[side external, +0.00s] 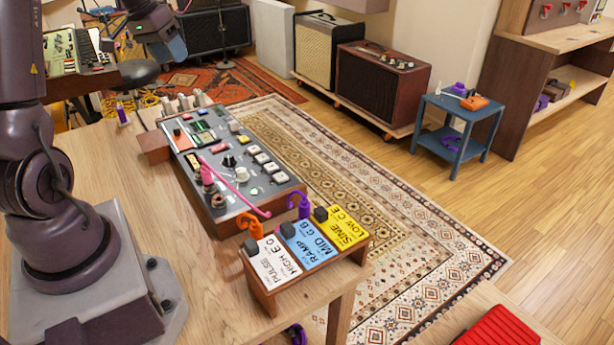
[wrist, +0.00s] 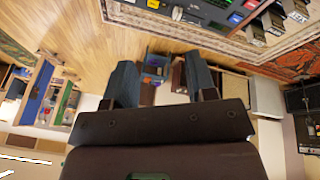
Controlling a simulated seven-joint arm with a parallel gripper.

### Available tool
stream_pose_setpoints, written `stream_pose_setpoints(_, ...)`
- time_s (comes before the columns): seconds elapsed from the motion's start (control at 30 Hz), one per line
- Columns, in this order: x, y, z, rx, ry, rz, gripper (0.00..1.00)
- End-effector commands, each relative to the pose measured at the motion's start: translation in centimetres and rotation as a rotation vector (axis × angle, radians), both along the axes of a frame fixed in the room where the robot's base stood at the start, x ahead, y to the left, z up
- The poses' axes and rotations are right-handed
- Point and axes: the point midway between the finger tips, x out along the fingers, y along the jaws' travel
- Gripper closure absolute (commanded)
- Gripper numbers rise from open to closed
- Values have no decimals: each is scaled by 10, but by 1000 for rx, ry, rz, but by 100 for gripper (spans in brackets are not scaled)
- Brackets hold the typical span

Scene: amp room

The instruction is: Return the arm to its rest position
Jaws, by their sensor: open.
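My gripper shows in the wrist view (wrist: 160,84) with its two dark fingers apart and nothing held between them. Floor and a distant small blue table show through the gap. In the side external view, part of my arm's end shows high at the top left, above and behind the wooden worktable (side external: 110,165). It is raised clear of the worktable. My arm's base and lower links stand at the left of that view, and the upper links are cut off by the frame.
On the worktable are a grey control panel (side external: 215,158) with a pink cable (side external: 240,193), and a wooden stand with white (side external: 275,263), blue (side external: 308,243) and yellow (side external: 342,228) pedals. Amplifiers (side external: 382,83) and a blue side table (side external: 460,112) stand on the floor beyond.

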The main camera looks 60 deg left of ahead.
Motion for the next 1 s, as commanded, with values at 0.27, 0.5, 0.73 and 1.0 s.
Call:
stream_pose_setpoints(0.27, 2, -147, 29, -9, 74, 44, 49)
stream_pose_setpoints(0.5, -34, -263, 40, 112, 31, -107, 49)
stream_pose_setpoints(0.73, -64, -321, 48, 217, -90, -347, 49)
stream_pose_setpoints(1.0, -66, -336, 58, 227, -150, -415, 49)
